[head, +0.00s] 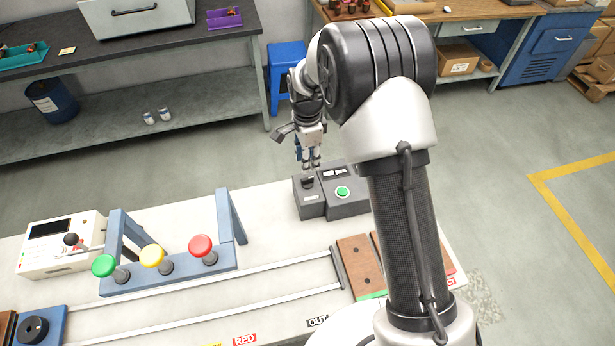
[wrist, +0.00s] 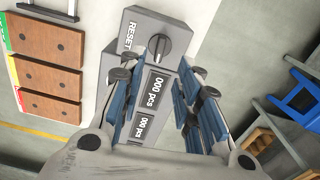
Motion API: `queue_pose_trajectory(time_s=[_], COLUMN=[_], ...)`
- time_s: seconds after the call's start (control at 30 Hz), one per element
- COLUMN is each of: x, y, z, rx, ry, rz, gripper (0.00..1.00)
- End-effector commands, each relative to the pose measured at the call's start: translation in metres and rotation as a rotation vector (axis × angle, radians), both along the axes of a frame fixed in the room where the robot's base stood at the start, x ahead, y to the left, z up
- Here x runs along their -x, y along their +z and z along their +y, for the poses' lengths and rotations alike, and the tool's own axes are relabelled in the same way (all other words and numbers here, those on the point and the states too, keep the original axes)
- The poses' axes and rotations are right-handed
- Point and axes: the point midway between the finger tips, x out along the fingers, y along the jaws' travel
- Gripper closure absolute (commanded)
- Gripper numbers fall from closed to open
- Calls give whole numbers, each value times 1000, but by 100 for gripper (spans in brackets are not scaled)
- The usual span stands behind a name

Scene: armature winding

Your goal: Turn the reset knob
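The reset knob (wrist: 150,38) is a black knob with a light mark, on a grey panel with the word RESET beside it in the wrist view. It also shows in the head view (head: 308,182), on the left part of a dark grey counter box (head: 345,208). My gripper (head: 311,164) points down just above the knob in the head view. In the wrist view my gripper (wrist: 168,68) has its blue-padded fingers apart with nothing held between them. Its fingertips are near the knob; I cannot tell if they touch it.
The box has a "000 pcs" display (wrist: 158,88) and a green button (head: 342,192). To the left stand a blue bracket with green, yellow and red knobs (head: 203,248) and a white instrument (head: 62,245). Brown blocks (head: 358,266) lie in front of the box.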

Motion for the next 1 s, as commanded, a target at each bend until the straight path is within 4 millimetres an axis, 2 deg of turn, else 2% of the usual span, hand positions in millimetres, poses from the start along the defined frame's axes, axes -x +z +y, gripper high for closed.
queue_pose_trajectory(time_s=[0.03, 0.2, 0.4, 0.57, 0.83, 1.0], x=[1, 1, 0, 0, 0, 0], y=[-14, -49, -77, -86, -87, -87], z=[0, 0, 0, 0, 0, 0], rx=[1, 1, 0, 0, 0, 0], ry=[0, 0, 1, 1, 1, 1], rz=[4, 4, 1, 1, 0, 0], gripper=[69, 69, 69, 69, 69, 79])
